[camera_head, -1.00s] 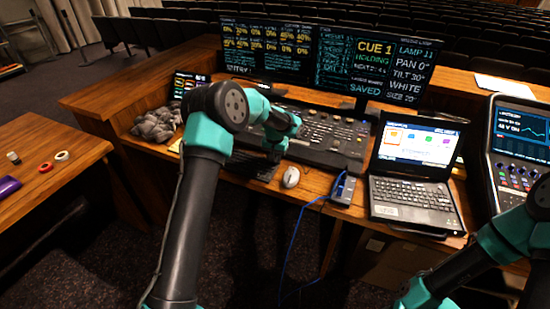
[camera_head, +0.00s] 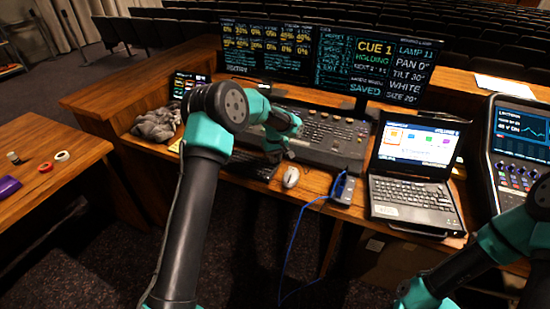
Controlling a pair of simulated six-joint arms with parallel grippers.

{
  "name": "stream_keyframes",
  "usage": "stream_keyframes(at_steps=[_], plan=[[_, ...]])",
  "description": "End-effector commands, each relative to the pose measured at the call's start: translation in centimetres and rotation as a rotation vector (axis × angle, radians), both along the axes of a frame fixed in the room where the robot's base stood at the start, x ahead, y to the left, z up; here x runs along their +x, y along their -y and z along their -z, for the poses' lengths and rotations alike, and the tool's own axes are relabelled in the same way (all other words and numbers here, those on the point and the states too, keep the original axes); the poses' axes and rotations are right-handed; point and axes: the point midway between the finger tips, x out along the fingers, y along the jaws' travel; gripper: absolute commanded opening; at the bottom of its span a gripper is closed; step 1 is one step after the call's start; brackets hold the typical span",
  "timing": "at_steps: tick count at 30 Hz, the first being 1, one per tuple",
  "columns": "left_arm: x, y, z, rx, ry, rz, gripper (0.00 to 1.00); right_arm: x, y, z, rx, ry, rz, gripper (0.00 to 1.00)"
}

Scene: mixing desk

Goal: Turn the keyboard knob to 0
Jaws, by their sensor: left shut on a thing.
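The black keyboard (camera_head: 250,166) lies on the wooden desk in front of the large lighting console. My left arm reaches over it, and my left gripper (camera_head: 275,155) points down at the keyboard's right end. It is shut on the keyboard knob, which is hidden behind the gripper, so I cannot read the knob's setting. My right arm shows at the lower right, but its gripper is not in view.
A white mouse (camera_head: 290,177) sits just right of the keyboard. A small blue-grey device (camera_head: 343,189) with a blue cable, a laptop (camera_head: 413,190) and an audio console (camera_head: 520,150) stand farther right. A grey cloth (camera_head: 156,124) lies left.

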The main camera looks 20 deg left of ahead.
Motion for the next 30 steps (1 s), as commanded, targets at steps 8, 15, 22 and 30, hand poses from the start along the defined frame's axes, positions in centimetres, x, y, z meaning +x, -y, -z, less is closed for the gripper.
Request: stream_keyframes(at_steps=[8, 15, 22, 30], plan=[[0.01, 0.00, -0.03, 0.000, 0.000, -0.012, 0.00, 0.00, 0.00, 0.00, 0.000, 0.000, 0.000, 0.43], [0.01, 0.00, -0.03, 0.000, 0.000, -0.011, 0.28, 0.00, 0.00, 0.00, 0.000, 0.000, 0.000, 0.43], [0.01, -0.01, -0.01, 0.000, 0.000, -0.011, 0.46, 0.00, 0.00, 0.00, 0.000, 0.000, 0.000, 0.43], [0.01, 0.00, -0.18, 0.001, 0.001, -0.010, 0.46, 0.00, 0.00, 0.00, 0.000, 0.000, 0.000, 0.43]])
